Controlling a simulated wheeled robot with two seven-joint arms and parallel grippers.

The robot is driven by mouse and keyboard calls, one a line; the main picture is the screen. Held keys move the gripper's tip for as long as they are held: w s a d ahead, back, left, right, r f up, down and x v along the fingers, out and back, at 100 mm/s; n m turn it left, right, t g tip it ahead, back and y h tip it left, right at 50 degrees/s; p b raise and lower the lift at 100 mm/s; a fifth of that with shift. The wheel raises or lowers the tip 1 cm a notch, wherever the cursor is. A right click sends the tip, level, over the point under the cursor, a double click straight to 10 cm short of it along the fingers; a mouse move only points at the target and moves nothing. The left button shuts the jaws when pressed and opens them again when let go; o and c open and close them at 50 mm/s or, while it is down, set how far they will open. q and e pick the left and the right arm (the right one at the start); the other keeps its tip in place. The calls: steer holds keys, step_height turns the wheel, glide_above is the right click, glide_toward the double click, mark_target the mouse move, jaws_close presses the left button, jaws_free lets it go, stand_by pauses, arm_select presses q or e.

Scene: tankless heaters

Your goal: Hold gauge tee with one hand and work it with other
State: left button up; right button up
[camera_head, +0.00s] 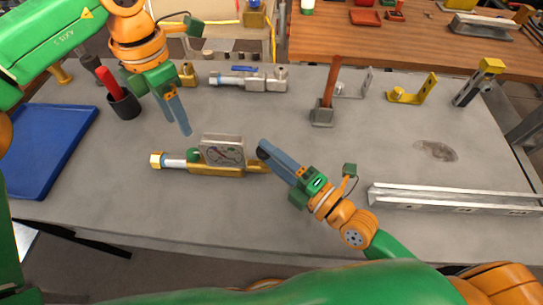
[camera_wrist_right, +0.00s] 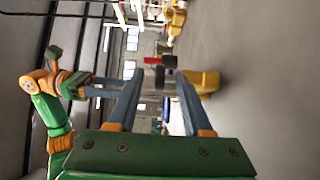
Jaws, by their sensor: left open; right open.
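The gauge tee (camera_head: 215,168) lies on the grey bench, a brass body with a silver pipe and brass nut at its left end. Its square gauge (camera_head: 223,151) faces the head camera, with a green part beside it. My right gripper (camera_head: 264,150) is open just right of the gauge, near the tee's brass right end. The right wrist view shows its two fingers (camera_wrist_right: 157,92) apart, with a brass piece (camera_wrist_right: 208,80) just beyond the right one; contact is unclear. My left gripper (camera_head: 182,125) is open and empty above and behind the tee, pointing down.
A black cup (camera_head: 124,106) with a red-handled tool and a blue mat (camera_head: 50,150) are at left. A valve pipe (camera_head: 250,82) lies behind. A wooden-handled hammer (camera_head: 324,113), yellow bracket (camera_head: 412,92) and metal channel (camera_head: 455,201) are to the right. The front bench is clear.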

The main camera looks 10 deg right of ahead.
mark_target(258, 147)
steer(key=x, duration=0.6)
steer(key=shift+w+a, duration=0.2)
steer(key=shift+a, duration=0.05)
steer(key=shift+s, duration=0.1)
steer(key=shift+c, duration=0.4)
jaws_close()
steer(key=shift+r, duration=0.1)
stand_by(0.4)
